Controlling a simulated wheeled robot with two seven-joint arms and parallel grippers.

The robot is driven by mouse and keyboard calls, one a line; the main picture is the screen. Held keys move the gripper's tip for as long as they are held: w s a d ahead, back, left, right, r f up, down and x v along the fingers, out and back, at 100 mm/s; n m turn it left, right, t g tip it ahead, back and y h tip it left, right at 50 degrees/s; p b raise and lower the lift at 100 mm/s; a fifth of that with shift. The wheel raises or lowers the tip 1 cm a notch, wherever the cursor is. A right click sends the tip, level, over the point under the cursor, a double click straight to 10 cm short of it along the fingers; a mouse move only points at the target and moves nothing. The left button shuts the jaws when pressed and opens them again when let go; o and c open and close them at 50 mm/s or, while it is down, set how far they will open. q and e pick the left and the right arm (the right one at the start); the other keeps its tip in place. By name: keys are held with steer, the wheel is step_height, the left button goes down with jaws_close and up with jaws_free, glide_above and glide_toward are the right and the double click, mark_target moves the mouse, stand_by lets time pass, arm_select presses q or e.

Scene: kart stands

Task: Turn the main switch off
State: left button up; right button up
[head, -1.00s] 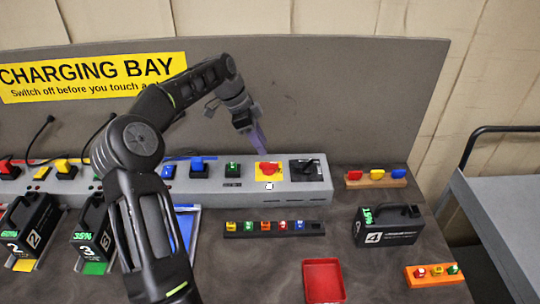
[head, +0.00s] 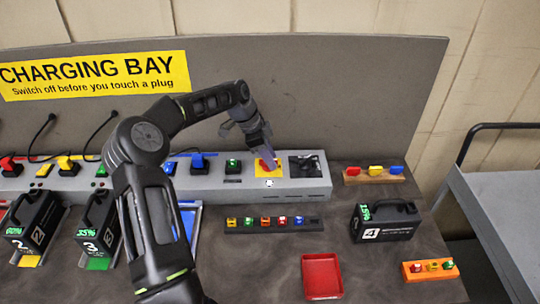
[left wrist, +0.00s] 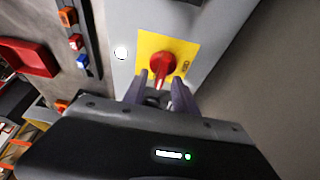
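The main switch is a red rotary knob (left wrist: 162,67) on a yellow plate (left wrist: 180,46), set in the grey charging rail (head: 215,184). In the head view the knob (head: 266,165) is partly hidden by my left gripper (head: 268,160). In the left wrist view my left gripper (left wrist: 160,88) is open, with its two purple fingers apart on either side of the knob's near end. I cannot tell whether the fingers touch the knob. My right gripper is out of view.
A black rotary switch (head: 304,165) sits just right of the yellow plate. Coloured plugs stand along the rail to the left. A red tray (head: 322,277), a black strip of small blocks (head: 274,226) and a black battery (head: 385,222) lie in front.

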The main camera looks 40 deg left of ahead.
arm_select(q)
jaws_close()
stand_by(0.4)
